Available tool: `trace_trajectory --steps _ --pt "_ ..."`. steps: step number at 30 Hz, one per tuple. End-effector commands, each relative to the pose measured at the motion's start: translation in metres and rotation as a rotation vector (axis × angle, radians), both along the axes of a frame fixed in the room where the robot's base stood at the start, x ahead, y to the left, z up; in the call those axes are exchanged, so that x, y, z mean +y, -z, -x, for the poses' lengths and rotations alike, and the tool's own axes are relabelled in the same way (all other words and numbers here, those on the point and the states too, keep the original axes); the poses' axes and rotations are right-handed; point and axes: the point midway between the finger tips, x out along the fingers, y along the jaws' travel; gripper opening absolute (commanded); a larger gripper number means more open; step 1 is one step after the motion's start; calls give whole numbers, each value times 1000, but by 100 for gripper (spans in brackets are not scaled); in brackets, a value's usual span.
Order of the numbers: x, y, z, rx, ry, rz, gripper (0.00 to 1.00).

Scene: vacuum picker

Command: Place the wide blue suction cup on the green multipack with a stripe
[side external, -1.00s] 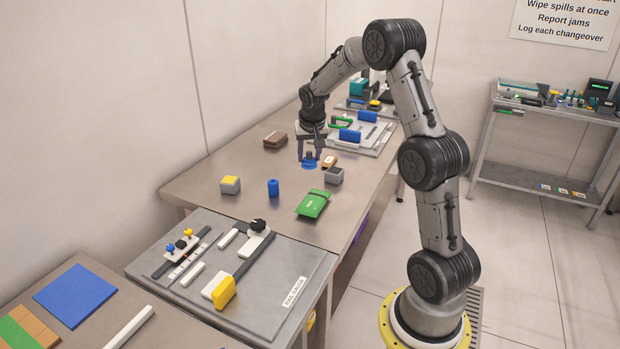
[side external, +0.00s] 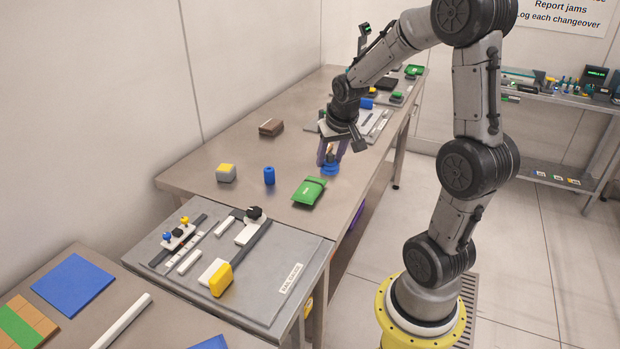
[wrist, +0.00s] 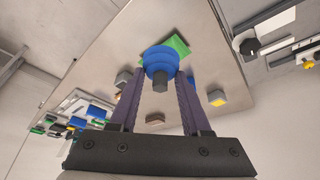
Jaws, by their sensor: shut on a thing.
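My gripper (side external: 331,157) is shut on the wide blue suction cup (side external: 330,169), which hangs tilted below the fingers. In the wrist view, the blue cup (wrist: 162,62) sits between the purple fingers, with its grey stem toward me. A green packet (side external: 308,190) with a lighter band lies flat on the steel table, just left of and nearer the camera than the cup. In the wrist view, part of the green packet (wrist: 180,44) shows behind the cup. A tan block pack with a green stripe (side external: 18,325) lies at the bottom left.
A narrow blue cylinder (side external: 269,175), a grey block with a yellow top (side external: 226,172) and a brown block (side external: 271,127) stand left of my gripper. A grey fixture plate (side external: 255,290) with rails is in front. A blue square (side external: 73,284) lies left.

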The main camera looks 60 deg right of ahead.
Motion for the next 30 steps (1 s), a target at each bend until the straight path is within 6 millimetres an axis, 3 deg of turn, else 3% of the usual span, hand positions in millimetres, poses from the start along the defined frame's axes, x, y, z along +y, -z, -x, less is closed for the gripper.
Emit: trace_trajectory --steps 8,15,25,30 --pt "-38 27 -47 1 0 0 0" --pt "-59 67 -73 1 1 0 0" --pt "-70 88 -87 0 1 0 0" --pt "-70 111 -87 1 1 0 0"
